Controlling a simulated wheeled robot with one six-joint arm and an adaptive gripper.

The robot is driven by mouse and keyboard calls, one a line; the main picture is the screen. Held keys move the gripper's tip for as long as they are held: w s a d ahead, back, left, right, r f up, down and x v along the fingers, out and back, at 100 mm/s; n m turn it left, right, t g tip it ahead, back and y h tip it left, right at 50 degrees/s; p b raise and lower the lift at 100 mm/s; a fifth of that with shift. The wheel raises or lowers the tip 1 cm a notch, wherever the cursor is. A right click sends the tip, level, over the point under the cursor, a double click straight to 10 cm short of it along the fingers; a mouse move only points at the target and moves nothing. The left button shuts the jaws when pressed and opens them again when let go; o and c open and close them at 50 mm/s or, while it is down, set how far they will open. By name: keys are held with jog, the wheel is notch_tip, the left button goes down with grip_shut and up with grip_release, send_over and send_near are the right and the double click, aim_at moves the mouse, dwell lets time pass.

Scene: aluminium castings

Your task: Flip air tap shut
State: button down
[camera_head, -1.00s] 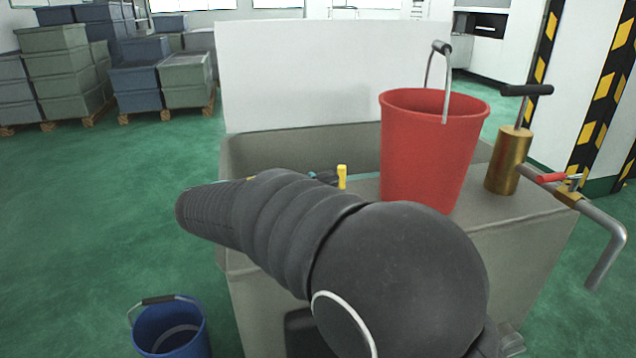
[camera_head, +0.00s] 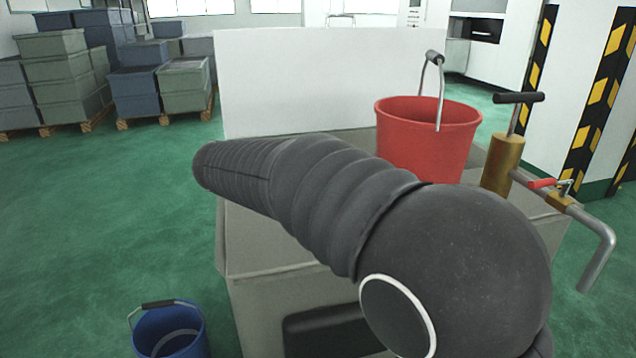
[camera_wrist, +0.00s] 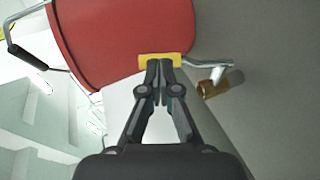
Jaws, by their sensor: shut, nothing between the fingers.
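In the wrist view, a tap has a yellow lever grip (camera_wrist: 160,60) on a bent metal rod and a brass body (camera_wrist: 207,88) at the grey surface. My gripper (camera_wrist: 160,66) is shut and empty, with its fingertips at the yellow grip, overlapping its lower edge. I cannot tell if they touch it. In the head view my arm hides this tap and my gripper. A second tap with a red lever (camera_head: 541,183) sits on the pipe at the right.
A red bucket (camera_head: 425,140) stands on the grey tub (camera_head: 270,240) close to the yellow grip; it also shows in the wrist view (camera_wrist: 105,35). A brass pump (camera_head: 502,165) stands right of it. A blue bucket (camera_head: 168,335) is on the floor at front left.

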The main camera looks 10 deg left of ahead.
jog(key=d+y, duration=0.1)
jog(key=w+d+g+y+p, duration=0.1)
jog(key=d+g+y+p, duration=0.1)
jog(key=shift+w+d+m+y, duration=0.1)
jog(key=shift+w+m+y, duration=0.2)
jog(key=shift+m+y, duration=0.1)
jog(key=shift+w+d+f+g+y, duration=0.35)
jog(key=shift+d+f+y, duration=0.2)
jog(key=shift+d+f, duration=0.2)
jog(key=shift+w+d+f+g+y, duration=0.35)
jog(key=shift+d+f+y, duration=0.2)
jog(key=shift+f, duration=0.25)
jog(key=shift+w+d+f+g+y, duration=0.35)
jog(key=shift+d+f+y, duration=0.15)
jog(key=shift+d+f, duration=0.25)
jog(key=shift+f, duration=0.15)
jog(key=shift+d+r+p, duration=0.1)
jog(key=shift+r+p, duration=0.1)
jog(key=shift+p, duration=0.1)
notch_tip(320, 180, up, 14)
jog(key=s+d+p, duration=0.1)
jog(key=s+p, duration=0.1)
jog(key=shift+s+f, duration=0.2)
jog(key=shift+s, duration=0.05)
jog(key=shift+w, duration=0.1)
